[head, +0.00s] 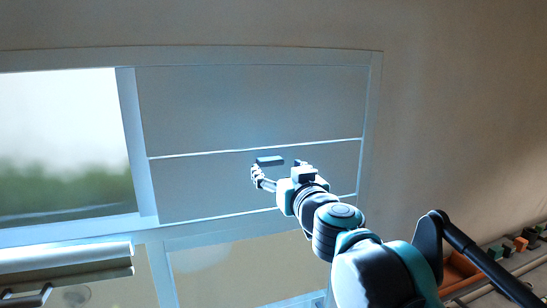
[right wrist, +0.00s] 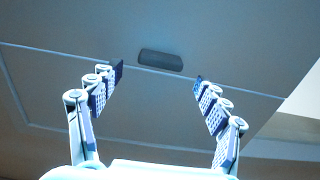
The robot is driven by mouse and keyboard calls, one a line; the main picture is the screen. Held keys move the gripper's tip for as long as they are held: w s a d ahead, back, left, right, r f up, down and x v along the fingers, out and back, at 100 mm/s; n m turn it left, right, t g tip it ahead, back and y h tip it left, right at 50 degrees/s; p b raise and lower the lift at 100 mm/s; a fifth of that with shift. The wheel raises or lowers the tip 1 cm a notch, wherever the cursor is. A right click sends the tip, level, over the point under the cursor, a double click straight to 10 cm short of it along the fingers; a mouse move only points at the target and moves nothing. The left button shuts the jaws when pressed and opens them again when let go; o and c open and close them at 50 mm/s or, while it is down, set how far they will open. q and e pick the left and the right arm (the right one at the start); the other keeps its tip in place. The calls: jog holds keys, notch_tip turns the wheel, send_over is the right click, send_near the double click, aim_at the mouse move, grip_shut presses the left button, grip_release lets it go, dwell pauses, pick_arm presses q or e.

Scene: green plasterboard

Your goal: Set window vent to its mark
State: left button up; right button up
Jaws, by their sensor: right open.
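The window vent shows as a grey panel (head: 205,186) in the pale window frame, below a thin light line. A small dark handle (head: 270,160) sits near the panel's upper edge; it also shows in the right wrist view (right wrist: 160,60). My right gripper (head: 278,167) is open in front of the panel, close to the handle. In the right wrist view its fingers (right wrist: 159,76) are spread wide, with the handle ahead between them and slightly beyond the tips. Contact is not visible. I cannot make out a mark. My left gripper is not in view.
A bright glass pane (head: 65,140) is left of the panel. A grey bar (head: 65,257) runs along the lower left. A shelf with several small blocks (head: 520,243) and an orange tray (head: 458,272) is at the lower right. The wall (head: 450,110) right of the frame is bare.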

aim_at(272, 163)
jog(key=x, duration=0.4)
jog(key=shift+w+a+p, duration=0.1)
jog(key=shift+w+p, duration=0.15)
jog(key=shift+p, duration=0.1)
jog(key=c, duration=1.7)
jog(key=s, duration=0.1)
jog(key=s+f, duration=0.1)
jog(key=s+d+f+b, duration=0.1)
jog(key=shift+s+d, duration=0.1)
jog(key=shift+s, duration=0.3)
jog(key=o, duration=1.7)
jog(key=shift+w, duration=0.25)
